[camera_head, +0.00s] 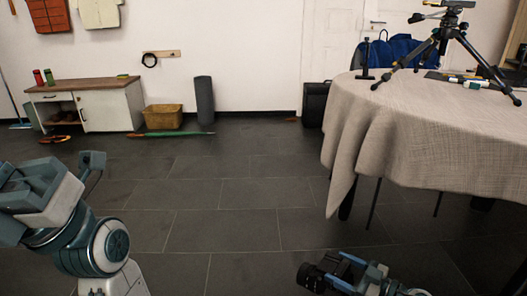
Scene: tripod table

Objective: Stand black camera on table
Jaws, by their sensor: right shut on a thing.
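The black camera (312,277) is at the bottom of the view, its round lens-like end facing left. My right gripper (342,269), with blue fingers, is shut on it, low and in front of the table's left part. The table (425,140) stands at the right under a beige cloth, with its top above and beyond the camera. A black tripod (442,38) stands on the table with legs spread. My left gripper (62,178) is at the left edge, far from the table; its finger opening is unclear.
A small black stand (365,62) is on the table's left end, and several small items (462,80) lie by the tripod legs. The front cloth area is bare. A low cabinet (88,105), a basket (163,117) and a grey roll (204,100) line the wall. The tiled floor between is clear.

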